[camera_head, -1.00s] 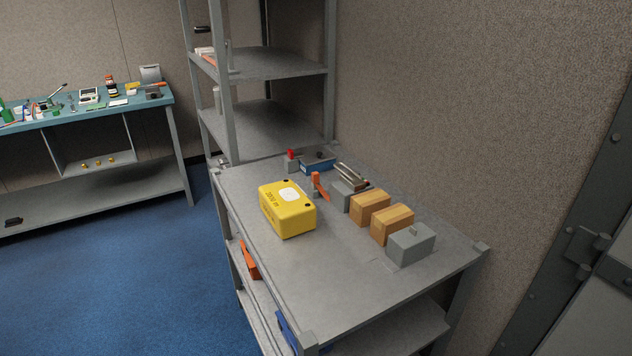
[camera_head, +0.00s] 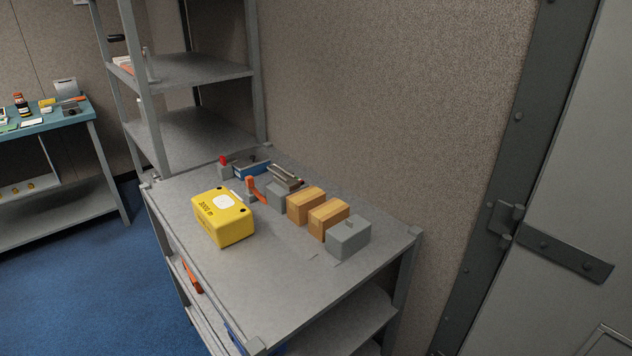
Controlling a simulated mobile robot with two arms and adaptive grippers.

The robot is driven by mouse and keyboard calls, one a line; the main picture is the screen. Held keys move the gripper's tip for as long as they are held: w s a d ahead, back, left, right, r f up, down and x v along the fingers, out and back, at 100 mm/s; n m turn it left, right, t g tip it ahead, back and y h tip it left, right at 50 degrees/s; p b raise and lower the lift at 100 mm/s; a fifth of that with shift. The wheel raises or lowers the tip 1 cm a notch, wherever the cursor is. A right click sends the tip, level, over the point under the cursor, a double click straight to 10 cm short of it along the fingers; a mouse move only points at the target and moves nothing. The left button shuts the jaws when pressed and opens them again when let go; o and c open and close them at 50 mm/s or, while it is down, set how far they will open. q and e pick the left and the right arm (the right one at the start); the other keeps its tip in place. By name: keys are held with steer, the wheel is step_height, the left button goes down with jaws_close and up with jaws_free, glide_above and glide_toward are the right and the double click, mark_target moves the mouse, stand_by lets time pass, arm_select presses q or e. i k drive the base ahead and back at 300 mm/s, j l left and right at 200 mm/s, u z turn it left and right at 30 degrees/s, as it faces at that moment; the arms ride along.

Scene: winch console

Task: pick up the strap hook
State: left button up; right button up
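I cannot make out a strap hook for certain in the head view. A bundle of metal bars or tools (camera_head: 286,177) lies near the wall on the same table. An orange item (camera_head: 190,277) is partly visible on the shelf below the tabletop. Neither of my grippers is in view.
A yellow box (camera_head: 224,222), two brown boxes (camera_head: 306,205) and a grey box with a knob (camera_head: 348,238) stand on the table. A blue tray (camera_head: 251,169) sits at its back. The front tabletop is clear. A shelf rack (camera_head: 190,130) stands behind, a metal door (camera_head: 570,200) right.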

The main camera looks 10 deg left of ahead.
mark_target(250, 180)
steer(key=i+j+z, duration=0.1)
steer(key=j+z, duration=1.35)
steer(key=k+j+z, duration=0.1)
steer(key=j+z, duration=0.4)
steer(key=l, duration=0.1)
